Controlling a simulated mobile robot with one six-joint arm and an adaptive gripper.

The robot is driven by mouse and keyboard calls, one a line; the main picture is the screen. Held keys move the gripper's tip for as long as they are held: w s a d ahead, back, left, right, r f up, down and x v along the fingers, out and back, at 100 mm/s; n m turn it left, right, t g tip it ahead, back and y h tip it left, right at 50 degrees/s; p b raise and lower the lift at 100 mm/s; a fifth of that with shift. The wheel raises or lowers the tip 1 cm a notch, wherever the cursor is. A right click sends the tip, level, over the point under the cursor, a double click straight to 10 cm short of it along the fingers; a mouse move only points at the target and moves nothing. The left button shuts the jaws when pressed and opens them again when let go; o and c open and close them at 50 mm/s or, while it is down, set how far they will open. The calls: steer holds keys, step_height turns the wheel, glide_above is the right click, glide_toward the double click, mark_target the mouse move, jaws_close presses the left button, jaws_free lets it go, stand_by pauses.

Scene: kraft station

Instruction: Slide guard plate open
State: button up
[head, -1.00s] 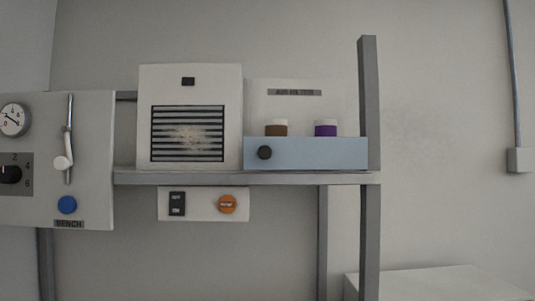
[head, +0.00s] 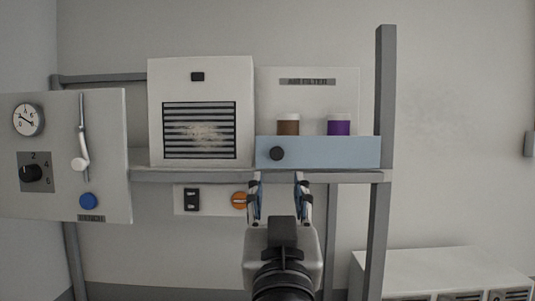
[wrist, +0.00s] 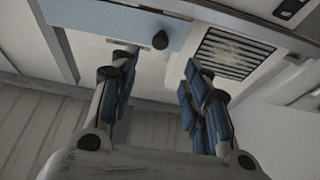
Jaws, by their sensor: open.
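The guard plate (head: 340,152) is a light blue panel across the lower front of the air filter unit. A dark round knob (head: 277,153) sits near its left end. My gripper (head: 279,181) is open and empty, just below the plate and the knob in the head view. In the wrist view the blue plate (wrist: 125,32) and knob (wrist: 160,40) lie beyond my open fingers (wrist: 155,68), apart from them.
A louvred white box (head: 200,130) stands left of the plate on the grey shelf (head: 160,175). Below the shelf are a switch and an orange knob (head: 239,200). A control panel (head: 110,140) is at far left. A grey post (head: 384,100) stands at right.

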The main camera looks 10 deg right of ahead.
mark_target(277, 154)
steer(key=p+x, duration=0.2)
steer(key=x, duration=1)
steer(key=shift+f, duration=0.1)
steer(key=shift+a, duration=0.1)
jaws_close()
